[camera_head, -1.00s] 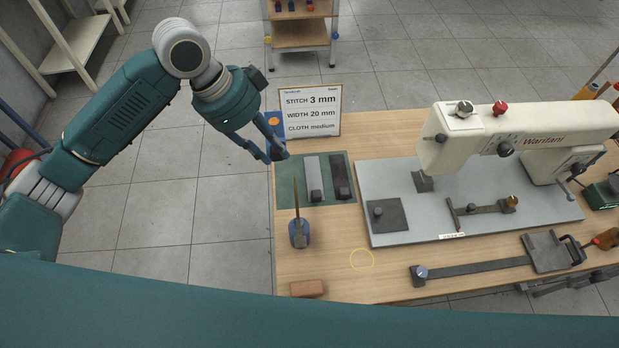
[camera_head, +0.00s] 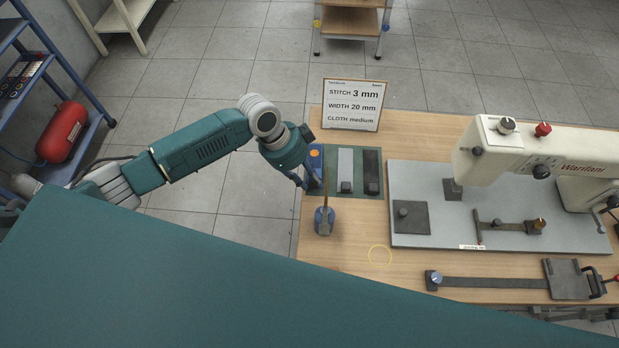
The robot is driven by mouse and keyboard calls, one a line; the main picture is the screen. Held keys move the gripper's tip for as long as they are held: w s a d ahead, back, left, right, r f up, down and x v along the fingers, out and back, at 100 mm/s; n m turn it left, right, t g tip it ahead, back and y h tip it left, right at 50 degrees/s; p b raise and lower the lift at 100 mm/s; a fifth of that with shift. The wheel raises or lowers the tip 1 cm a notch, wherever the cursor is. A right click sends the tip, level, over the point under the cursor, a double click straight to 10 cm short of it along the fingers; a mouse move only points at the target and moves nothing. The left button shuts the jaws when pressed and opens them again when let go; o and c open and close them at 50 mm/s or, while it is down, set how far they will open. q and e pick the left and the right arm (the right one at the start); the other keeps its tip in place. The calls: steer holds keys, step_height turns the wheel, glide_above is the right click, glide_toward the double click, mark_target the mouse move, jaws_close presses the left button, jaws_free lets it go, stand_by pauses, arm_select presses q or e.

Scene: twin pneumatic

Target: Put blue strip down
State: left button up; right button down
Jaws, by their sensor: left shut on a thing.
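The blue strip (camera_head: 315,156), with an orange dot, is at the left end of the green mat (camera_head: 358,190), left of the grey strip (camera_head: 345,163) and the black strip (camera_head: 371,170). My left gripper (camera_head: 312,184) is shut on the near end of the blue strip. The fingers hide part of that end. The strip lies in line with the other two, over or on the mat; I cannot tell whether it touches the mat. My right gripper is out of view.
A blue pot with an upright stick (camera_head: 325,221) stands just in front of the mat. A sign (camera_head: 353,105) stands behind it. The sewing machine (camera_head: 530,150) on its grey plate (camera_head: 430,228) is to the right.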

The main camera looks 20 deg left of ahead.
arm_select(q)
steer(key=shift+f, duration=0.75)
steer(key=o, duration=1.1)
steer(key=shift+a, duration=0.1)
steer(key=b+v, duration=0.1)
steer(key=v, duration=1.1)
steer(key=shift+b, duration=0.4)
